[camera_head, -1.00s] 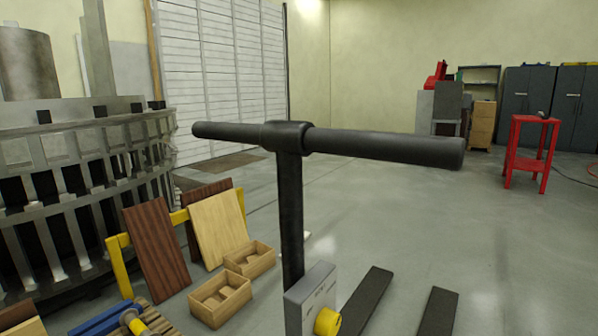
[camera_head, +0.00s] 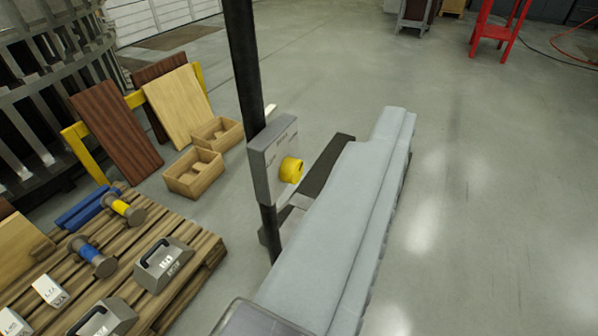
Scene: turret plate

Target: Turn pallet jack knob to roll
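The pallet jack's yellow knob (camera_head: 291,170) sticks out from the right face of a grey control box (camera_head: 273,160). The box has small dark lettering, too small to read, so I cannot tell the knob's setting. The box sits on the jack's black upright post (camera_head: 243,65), whose top is out of the picture. A dark fork (camera_head: 326,163) lies low behind the box. A long pale grey shape in front hides much of the jack's lower part. I cannot make out my gripper's fingers, and nothing is seen touching the knob.
A wooden pallet (camera_head: 205,250) at lower left carries several weights and dumbbells. Two small wooden boxes (camera_head: 195,173) and leaning boards (camera_head: 117,128) stand left of the jack. A red stand (camera_head: 493,35) is far off at upper right. The floor (camera_head: 490,190) at right is clear.

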